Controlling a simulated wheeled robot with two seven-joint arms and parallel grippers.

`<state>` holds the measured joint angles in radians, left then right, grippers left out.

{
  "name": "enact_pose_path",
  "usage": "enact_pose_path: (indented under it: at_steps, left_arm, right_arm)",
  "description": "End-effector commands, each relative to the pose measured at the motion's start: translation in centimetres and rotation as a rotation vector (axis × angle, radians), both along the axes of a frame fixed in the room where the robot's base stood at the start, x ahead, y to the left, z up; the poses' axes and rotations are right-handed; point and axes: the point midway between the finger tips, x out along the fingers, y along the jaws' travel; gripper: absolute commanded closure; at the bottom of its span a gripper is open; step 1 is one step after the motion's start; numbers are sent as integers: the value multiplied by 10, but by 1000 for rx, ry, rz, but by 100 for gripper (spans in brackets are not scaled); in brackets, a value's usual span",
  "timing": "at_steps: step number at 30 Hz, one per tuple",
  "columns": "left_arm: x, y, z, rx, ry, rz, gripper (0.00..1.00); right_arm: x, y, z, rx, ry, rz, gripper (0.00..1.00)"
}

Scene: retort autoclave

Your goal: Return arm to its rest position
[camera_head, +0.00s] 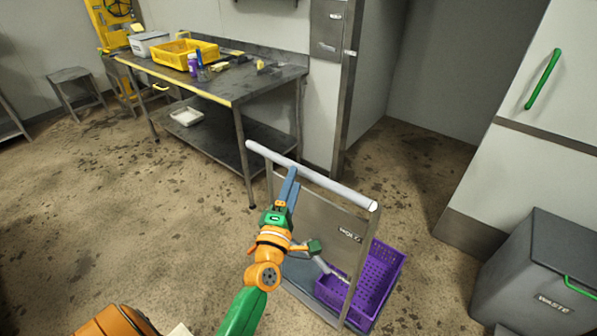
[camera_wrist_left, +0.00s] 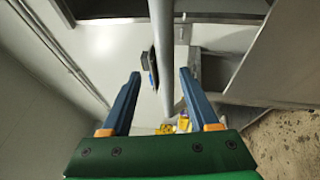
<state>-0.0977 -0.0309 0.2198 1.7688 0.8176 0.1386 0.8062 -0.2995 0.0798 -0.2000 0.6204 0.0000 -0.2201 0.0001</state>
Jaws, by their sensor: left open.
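My left gripper (camera_head: 291,174) is at the end of the green and orange arm in the head view. Its blue fingers point at the pale handle bar (camera_head: 340,190) of a grey cart and overlap it in the picture. In the left wrist view, the two blue fingers of the left gripper (camera_wrist_left: 159,74) are apart, with a pale bar (camera_wrist_left: 162,40) showing in the gap between them. Nothing is visibly clamped; I cannot tell whether the bar lies between the fingers or beyond them. My right gripper is not in view.
The cart carries a purple crate (camera_head: 382,275) low down. A dark waste bin (camera_head: 540,275) stands at right, beside a white cabinet (camera_head: 555,70). A steel table (camera_head: 255,82) with a yellow crate (camera_head: 203,56) stands behind.

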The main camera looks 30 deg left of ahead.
Motion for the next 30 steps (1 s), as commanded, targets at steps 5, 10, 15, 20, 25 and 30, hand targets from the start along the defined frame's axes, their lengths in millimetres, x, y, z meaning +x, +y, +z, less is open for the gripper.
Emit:
enact_pose_path:
  at_steps: [5, 10, 15, 20, 25, 30]
  left_arm:
    - [-8, -2, -1, -1, 0, 1, 39]
    - [-7, -2, -1, -1, 0, 0, 39]
    - [-7, -3, -4, 4, 8, -2, 39]
    - [-5, -33, -85, 185, 275, -88, 39]
    - [-62, -89, -248, 603, 774, -371, 39]
    - [-189, -118, -373, 1025, 1159, -788, 39]
  right_arm:
    - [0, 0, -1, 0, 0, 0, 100]
    - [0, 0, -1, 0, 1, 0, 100]
    - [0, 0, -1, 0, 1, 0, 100]
    - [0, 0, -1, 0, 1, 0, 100]
    - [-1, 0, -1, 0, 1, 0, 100]
    - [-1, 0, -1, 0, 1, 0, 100]
